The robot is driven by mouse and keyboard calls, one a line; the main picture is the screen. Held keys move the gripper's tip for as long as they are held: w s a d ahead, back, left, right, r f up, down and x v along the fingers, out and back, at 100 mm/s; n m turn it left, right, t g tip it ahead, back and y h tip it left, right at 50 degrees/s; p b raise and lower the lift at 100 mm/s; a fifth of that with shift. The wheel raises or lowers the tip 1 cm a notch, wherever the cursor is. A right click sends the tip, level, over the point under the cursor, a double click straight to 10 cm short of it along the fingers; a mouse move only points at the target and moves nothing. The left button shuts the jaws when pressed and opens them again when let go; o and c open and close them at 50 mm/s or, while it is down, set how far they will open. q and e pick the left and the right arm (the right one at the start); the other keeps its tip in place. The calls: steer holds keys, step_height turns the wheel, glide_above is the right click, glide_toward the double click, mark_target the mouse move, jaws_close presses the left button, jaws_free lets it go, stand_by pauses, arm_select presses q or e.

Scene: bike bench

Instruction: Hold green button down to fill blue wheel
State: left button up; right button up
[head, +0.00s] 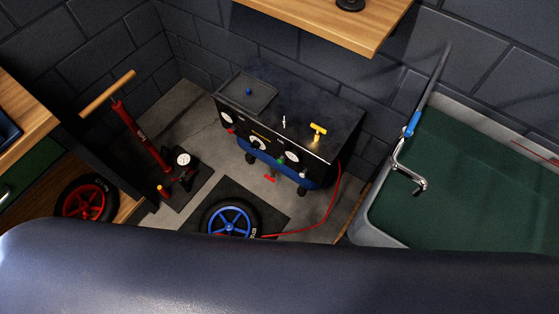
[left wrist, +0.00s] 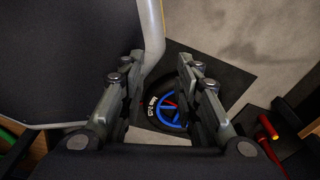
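The blue wheel (head: 230,218), with a black tyre, lies on a dark mat (head: 268,205) on the floor. A red hose (head: 325,222) runs from the dark and blue compressor (head: 300,120) to it. A small green button (head: 279,161) appears on the compressor's front panel, among gauges. The wheel also shows in the left wrist view (left wrist: 168,113), beyond and partly behind my left gripper (left wrist: 157,65). Its two fingers are apart with nothing between them. Neither gripper shows in the head view.
A red floor pump (head: 140,140) with a wooden handle stands left of the compressor. A red wheel (head: 84,198) is at the left. A green-lined basin (head: 460,190) stands at the right. A wooden shelf (head: 320,22) overhangs the back. A large dark rounded shape fills the foreground.

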arm_select(q)
steer(key=shift+c, duration=0.2)
jaws_close()
stand_by(1.1)
